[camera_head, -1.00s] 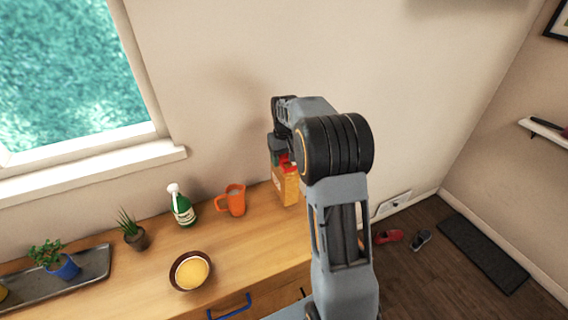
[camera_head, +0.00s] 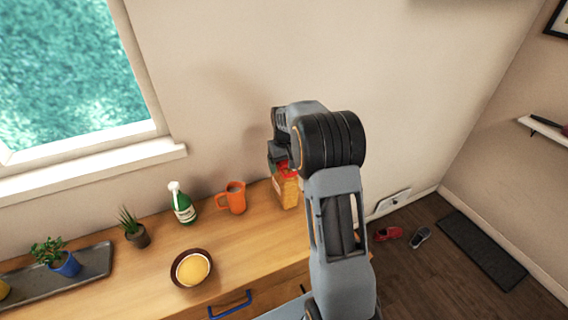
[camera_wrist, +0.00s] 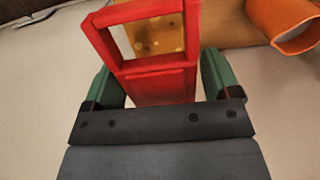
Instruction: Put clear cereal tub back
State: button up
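The clear cereal tub (camera_head: 289,194) has a red lid with a loop handle and yellow-orange cereal inside. It is upright at the back right of the wooden counter, partly hidden by my arm; I cannot tell whether its base touches the wood. My gripper (camera_head: 281,165) is above it. Cereal shows through the tub beyond the handle.
An orange mug (camera_head: 233,198) stands just left of the tub and shows at top right in the wrist view (camera_wrist: 284,22). A green bottle (camera_head: 183,208), a small plant (camera_head: 134,232) and a bowl (camera_head: 178,281) are farther left. The wall is close behind.

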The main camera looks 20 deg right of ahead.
jog(key=shift+o, duration=0.4)
jog(key=shift+r, duration=0.2)
notch_tip(320, 180, up, 11)
jog(key=b, duration=0.1)
jog(key=s+a+r+t, duration=0.2)
jog(key=s+a+r, duration=0.35)
jog(key=s, duration=0.45)
jog(key=s+a+f+t, duration=0.1)
jog(key=s+a+f, duration=0.2)
jog(key=s, duration=0.4)
jog(key=s+a+f+t, duration=0.1)
jog(key=s+a+f, duration=0.1)
jog(key=s, duration=0.5)
jog(key=shift+s+a+f+t, duration=0.3)
jog(key=shift+a+f+t, duration=0.1)
